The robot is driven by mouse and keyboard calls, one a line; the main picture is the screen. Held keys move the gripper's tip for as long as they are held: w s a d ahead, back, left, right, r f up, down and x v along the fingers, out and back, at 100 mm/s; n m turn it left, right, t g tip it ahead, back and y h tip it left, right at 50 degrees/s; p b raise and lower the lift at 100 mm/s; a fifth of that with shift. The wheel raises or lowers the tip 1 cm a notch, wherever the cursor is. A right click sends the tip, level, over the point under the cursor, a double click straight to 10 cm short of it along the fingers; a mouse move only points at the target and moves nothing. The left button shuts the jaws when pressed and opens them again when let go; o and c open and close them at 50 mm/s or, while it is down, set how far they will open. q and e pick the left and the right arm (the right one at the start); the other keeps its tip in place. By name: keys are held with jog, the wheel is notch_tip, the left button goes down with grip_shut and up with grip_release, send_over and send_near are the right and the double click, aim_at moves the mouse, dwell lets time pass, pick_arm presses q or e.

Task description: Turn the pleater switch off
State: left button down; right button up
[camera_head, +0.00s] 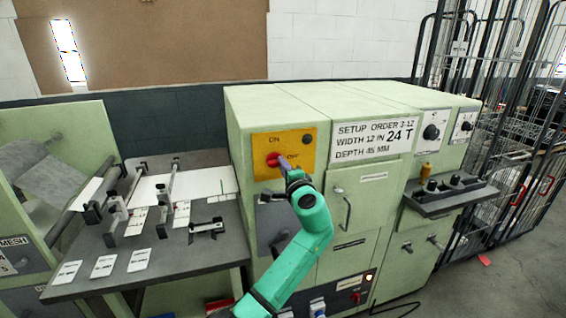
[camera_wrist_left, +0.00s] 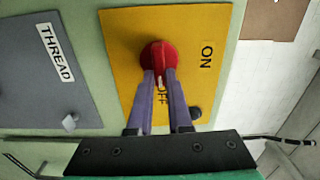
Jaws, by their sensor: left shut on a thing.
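The pleater switch is a red rotary knob (camera_head: 272,159) on a yellow plate (camera_head: 265,143) on the green machine's front. The plate has ON above the knob and OFF to its right. In the left wrist view the knob (camera_wrist_left: 158,55) has its raised grip and white mark pointing down the picture, toward the word OFF. My left gripper (camera_head: 284,165) is shut on the knob, its two purple fingers (camera_wrist_left: 161,82) on either side of the raised grip. The fingers partly cover OFF. My right gripper is not in view.
A dark button (camera_head: 307,139) sits on the plate. A grey THREAD panel (camera_wrist_left: 45,70) is beside it. A table (camera_head: 185,258) with clamps and cards stands at left. A control shelf (camera_head: 450,197) juts out at right, with wire cages (camera_head: 520,130) beyond.

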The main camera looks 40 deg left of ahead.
pick_arm(q)
jog(key=shift+f+m, duration=0.15)
jog(key=shift+m, duration=0.25)
jog(key=c, duration=0.8)
grip_release()
jog(key=shift+c, duration=0.2)
jog(key=b+v, duration=0.4)
jog(key=v, duration=1)
jog(key=shift+d, duration=0.2)
jog(key=shift+s, duration=0.15)
